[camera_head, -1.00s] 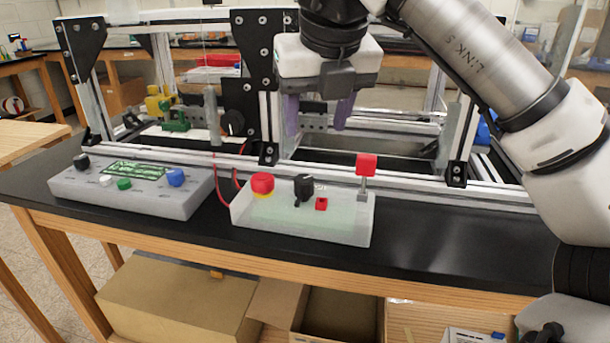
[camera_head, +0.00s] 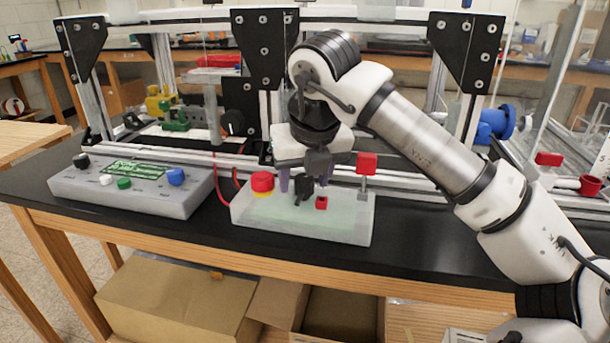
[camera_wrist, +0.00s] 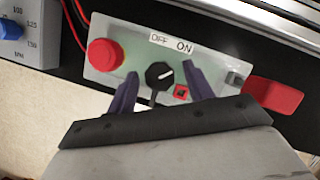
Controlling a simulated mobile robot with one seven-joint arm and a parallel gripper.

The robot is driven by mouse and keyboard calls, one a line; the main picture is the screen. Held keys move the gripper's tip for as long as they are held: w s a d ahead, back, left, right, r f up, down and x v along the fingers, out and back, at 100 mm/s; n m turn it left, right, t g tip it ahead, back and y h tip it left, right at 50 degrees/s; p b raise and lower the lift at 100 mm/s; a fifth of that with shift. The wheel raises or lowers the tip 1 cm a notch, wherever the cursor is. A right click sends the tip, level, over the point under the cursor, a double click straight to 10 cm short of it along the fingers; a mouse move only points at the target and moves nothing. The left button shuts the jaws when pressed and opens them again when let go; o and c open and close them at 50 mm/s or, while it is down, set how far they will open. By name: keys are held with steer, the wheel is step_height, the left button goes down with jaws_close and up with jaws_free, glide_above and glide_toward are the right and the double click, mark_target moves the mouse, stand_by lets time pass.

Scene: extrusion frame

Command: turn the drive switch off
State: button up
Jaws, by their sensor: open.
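The drive switch is a black rotary knob (camera_head: 304,191) on the pale control box (camera_head: 345,229). In the wrist view the knob (camera_wrist: 158,75) has a white mark pointing up and right, toward the ON label (camera_wrist: 185,46); the OFF label (camera_wrist: 160,39) is left of it. My gripper (camera_head: 303,184) is over the box, fingers pointing down. In the wrist view the open purple fingers of my gripper (camera_wrist: 160,70) stand on either side of the knob, with gaps visible. I cannot tell the fingertips' exact height.
A red mushroom button (camera_head: 262,182) is left of the knob. A small red square (camera_head: 321,203) is close at its right. A red-topped lever (camera_head: 367,163) rises at the box's right end. A grey button panel (camera_head: 140,195) stands to the left. The extrusion frame (camera_head: 264,50) is behind.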

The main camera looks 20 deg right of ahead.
steer(key=c, duration=1)
steer(key=shift+n, duration=0.4)
steer(key=n+y, duration=0.1)
steer(key=n, duration=0.2)
steer(key=shift+d+r+n+y, duration=0.1)
steer(key=shift+d+n+y, duration=0.05)
steer(key=shift+n+y, duration=0.25)
steer(key=n, duration=0.2)
steer(key=n+g+y+p, duration=0.1)
steer(key=n, duration=0.1)
steer(key=shift+d+y, duration=0.1)
steer(key=shift+y, duration=0.2)
steer(key=n, duration=0.2)
steer(key=n+g+y+p, duration=0.1)
steer(key=n, duration=0.2)
steer(key=shift+w+g+p, duration=0.15)
steer(key=shift+g+p, duration=0.15)
steer(key=n+g+p, duration=0.1)
steer(key=n, duration=0.3)
steer(key=shift+w+d+y, duration=0.1)
steer(key=shift+y, duration=0.2)
steer(key=shift+n+g, duration=0.3)
steer(key=shift+n, duration=0.1)
